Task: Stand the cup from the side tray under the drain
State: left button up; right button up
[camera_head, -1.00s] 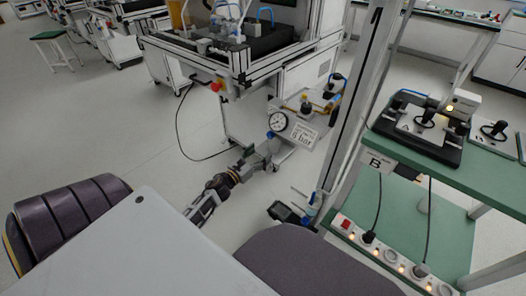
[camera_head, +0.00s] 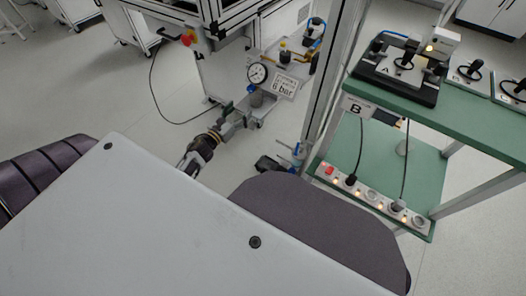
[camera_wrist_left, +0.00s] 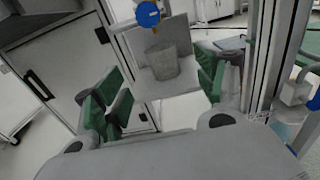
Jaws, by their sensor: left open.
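A grey, tapering cup (camera_wrist_left: 163,62) stands upright on a pale plate or bracket, below a round blue part (camera_wrist_left: 147,14) in the left wrist view. I cannot tell whether that blue part is the drain. In the head view the cup (camera_head: 256,98) shows small below the pressure gauge (camera_head: 257,73). My left gripper (camera_head: 238,111) reaches toward it from the lower left. In the left wrist view its green-padded fingers (camera_wrist_left: 160,95) are apart, with the cup seen between and beyond them. I cannot tell whether either finger touches it. My right gripper is not in view.
A "6 bar" sign (camera_head: 286,86) is beside the gauge. A metal post (camera_head: 325,85) and a green-shelved bench (camera_head: 450,112) with a lit power strip (camera_head: 370,195) stand to the right. A cable hangs left of the gauge. Open floor (camera_head: 100,95) lies left.

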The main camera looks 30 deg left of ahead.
pick_arm(q)
jog(key=s+d+f+n+g, duration=0.3)
jog(key=s+d+n+g, duration=0.1)
jog(key=s+d+n, duration=0.3)
jog(key=s+d+f+n+g+h, duration=0.1)
jog(key=s+d+f+n+g, duration=0.3)
jog(key=s+d+n, duration=0.3)
jog(key=s+d+f+n+g+h, duration=0.1)
jog(key=s+d+f+n+g, duration=0.2)
jog(key=s+d+n, duration=0.4)
jog(key=d+n+g, duration=0.1)
jog(key=d+n, duration=0.5)
jog(key=n, duration=0.7)
jog(key=shift+d+f+n+g, duration=0.3)
jog(key=shift+a, duration=0.15)
